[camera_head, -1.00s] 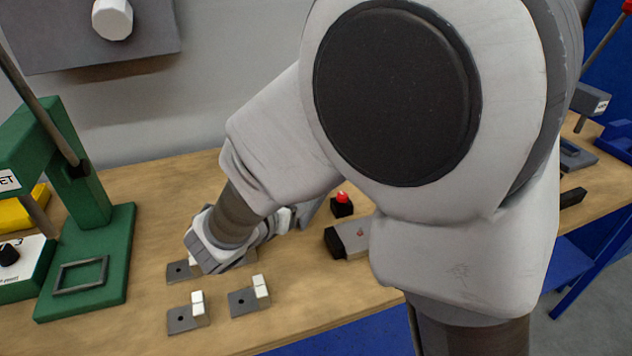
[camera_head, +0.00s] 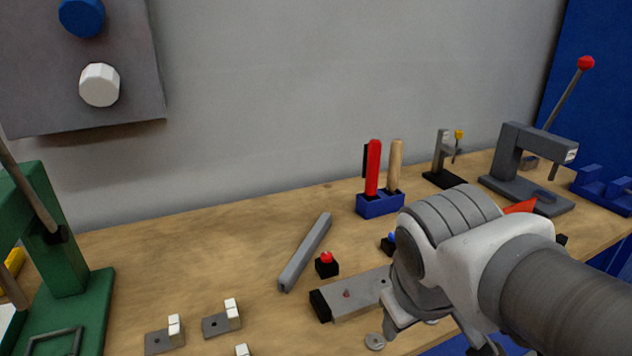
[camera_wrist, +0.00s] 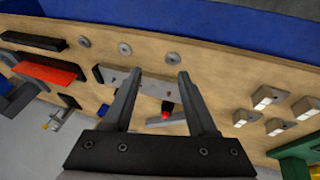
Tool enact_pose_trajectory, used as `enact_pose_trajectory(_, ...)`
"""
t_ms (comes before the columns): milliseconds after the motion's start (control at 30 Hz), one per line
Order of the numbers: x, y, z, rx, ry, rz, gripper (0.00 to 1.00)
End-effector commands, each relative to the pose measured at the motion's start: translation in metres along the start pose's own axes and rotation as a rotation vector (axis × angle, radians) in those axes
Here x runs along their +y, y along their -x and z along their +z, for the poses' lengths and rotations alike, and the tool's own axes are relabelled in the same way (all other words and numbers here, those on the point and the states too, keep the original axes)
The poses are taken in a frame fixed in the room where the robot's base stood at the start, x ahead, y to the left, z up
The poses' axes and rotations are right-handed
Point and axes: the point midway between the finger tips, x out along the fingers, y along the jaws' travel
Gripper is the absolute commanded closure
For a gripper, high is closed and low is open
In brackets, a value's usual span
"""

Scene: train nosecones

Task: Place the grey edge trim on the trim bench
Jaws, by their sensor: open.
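The grey edge trim (camera_head: 306,252) is a long narrow bar lying slantwise on the wooden bench top (camera_head: 225,262), left of the red button in the head view. In the wrist view a short grey strip (camera_wrist: 172,117) by the red button appears to be the trim, partly hidden by my gripper. My gripper (camera_wrist: 160,78) is open, with nothing held between its fingers, above the bench around the grey block. In the head view my wrist is right of the trim and apart from it; the fingers are mostly hidden there.
The red button (camera_head: 326,262) and grey block (camera_head: 350,296) stand close to the trim. Small clamp blocks (camera_head: 222,320) sit front left, beside a green press (camera_head: 60,250). A blue tool holder (camera_head: 380,204) and grey press (camera_head: 530,165) stand behind. Bench behind the trim is clear.

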Motion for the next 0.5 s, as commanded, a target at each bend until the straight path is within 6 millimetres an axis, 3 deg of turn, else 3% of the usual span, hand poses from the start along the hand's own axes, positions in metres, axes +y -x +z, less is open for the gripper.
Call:
enact_pose_trajectory(100,-0.006,0.013,0.003,0.081,-0.208,-0.074,0.42)
enact_pose_trajectory(200,-0.01,0.019,0.003,0.118,-0.301,-0.113,0.42)
enact_pose_trajectory(500,-0.012,0.022,0.003,0.131,-0.34,-0.132,0.42)
